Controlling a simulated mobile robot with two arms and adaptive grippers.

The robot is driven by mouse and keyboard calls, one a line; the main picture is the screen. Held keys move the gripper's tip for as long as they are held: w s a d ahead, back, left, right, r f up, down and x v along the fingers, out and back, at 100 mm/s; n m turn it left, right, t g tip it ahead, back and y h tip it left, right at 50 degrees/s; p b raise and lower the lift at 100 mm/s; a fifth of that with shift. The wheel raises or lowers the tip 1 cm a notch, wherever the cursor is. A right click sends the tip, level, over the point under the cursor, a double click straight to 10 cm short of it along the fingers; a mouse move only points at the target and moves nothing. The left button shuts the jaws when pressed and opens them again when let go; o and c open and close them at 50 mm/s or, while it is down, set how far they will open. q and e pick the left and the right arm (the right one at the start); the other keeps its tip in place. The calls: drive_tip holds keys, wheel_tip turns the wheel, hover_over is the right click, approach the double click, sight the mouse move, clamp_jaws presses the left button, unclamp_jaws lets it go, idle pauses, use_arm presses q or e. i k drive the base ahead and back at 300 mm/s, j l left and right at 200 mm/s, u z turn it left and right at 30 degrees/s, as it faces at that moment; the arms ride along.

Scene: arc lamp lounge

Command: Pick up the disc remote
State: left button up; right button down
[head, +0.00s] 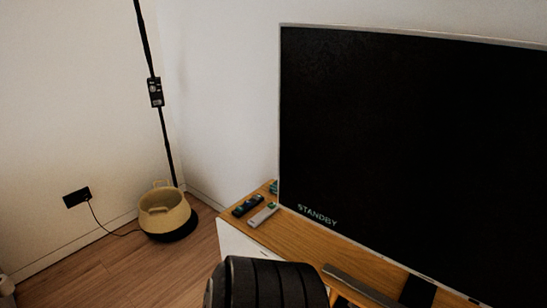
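A dark remote (247,205) and a light grey remote (263,215) lie side by side on the left end of the wooden cabinet top (290,236), left of the television. A small teal-and-dark item (273,187) lies behind them, partly hidden by the screen's edge. I cannot tell which of these is the disc remote; any labels are too small to read. Neither of my grippers shows in the head view. A black ribbed rounded part, which looks like one of my arm links, fills the bottom middle and hides part of the cabinet's front.
A large television (420,150) reading "STANDBY" stands on the cabinet. A grey bar (362,287) lies before it. A black lamp pole (168,145) rises at the left, with a beige basket (163,212) at its base. A cable runs to a wall socket (77,198). Floor (135,268) is open at lower left.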

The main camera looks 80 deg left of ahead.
sight(265, 213)
drive_tip(key=u, duration=2.75)
drive_tip(key=i+j+z, duration=0.1)
drive_tip(key=z, duration=0.45)
drive_tip(key=i+j+z, duration=0.2)
drive_tip(key=j, duration=0.15)
drive_tip(key=i+j+z, duration=0.15)
drive_tip(key=j, duration=0.2)
drive_tip(key=i+j+z, duration=0.2)
drive_tip(key=j, duration=0.2)
drive_tip(key=i+j+z, duration=0.2)
drive_tip(key=j, duration=0.2)
drive_tip(key=k, duration=0.05)
